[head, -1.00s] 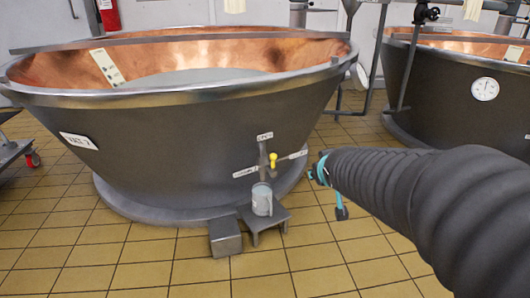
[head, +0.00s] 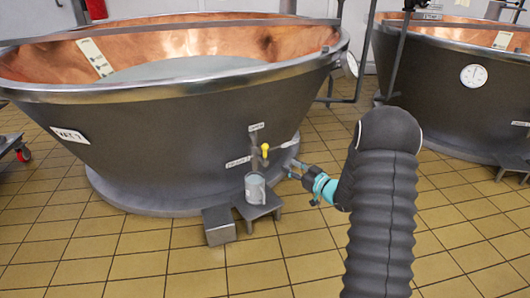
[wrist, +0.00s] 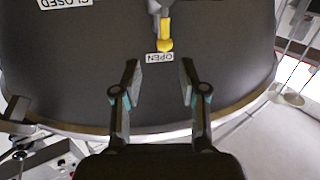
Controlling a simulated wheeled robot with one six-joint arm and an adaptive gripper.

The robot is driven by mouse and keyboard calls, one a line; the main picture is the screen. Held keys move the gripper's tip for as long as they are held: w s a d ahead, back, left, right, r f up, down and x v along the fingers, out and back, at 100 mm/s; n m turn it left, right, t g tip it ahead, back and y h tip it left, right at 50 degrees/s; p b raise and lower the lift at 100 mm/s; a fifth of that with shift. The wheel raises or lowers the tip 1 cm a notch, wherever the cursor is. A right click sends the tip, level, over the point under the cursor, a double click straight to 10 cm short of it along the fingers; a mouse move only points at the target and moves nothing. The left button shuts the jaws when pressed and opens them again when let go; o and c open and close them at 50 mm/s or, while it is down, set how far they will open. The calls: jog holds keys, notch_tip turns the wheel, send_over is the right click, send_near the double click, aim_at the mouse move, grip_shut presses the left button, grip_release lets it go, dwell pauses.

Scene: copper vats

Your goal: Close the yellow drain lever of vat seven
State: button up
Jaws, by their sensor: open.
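Vat seven (head: 150,150) is the big dark vat with a copper inside, at the left of the head view. Its yellow drain lever (head: 265,149) sticks out low on its wall. In the wrist view the yellow lever end (wrist: 165,38) lies beside the OPEN label (wrist: 159,57). The CLOSED label (wrist: 63,3) is at the top left there, away from the lever. My gripper (head: 291,166) is right of the lever in the head view. In the wrist view my gripper (wrist: 158,85) is open and empty, and the lever shows beyond its fingertips, apart from them.
A grey metal can (head: 255,187) stands below the drain on a small stool (head: 268,209). A grey block (head: 218,227) is beside it. A second vat (head: 440,90) with a dial is at the right. Tiled floor in front is clear.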

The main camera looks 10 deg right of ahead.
aim_at(266, 154)
jog(key=shift+y, duration=0.4)
jog(key=x, duration=1.3)
jog(key=shift+w+a+f+b, duration=0.15)
jog(key=shift+a+f+b, duration=0.15)
jog(key=shift+f, duration=0.05)
grip_shut()
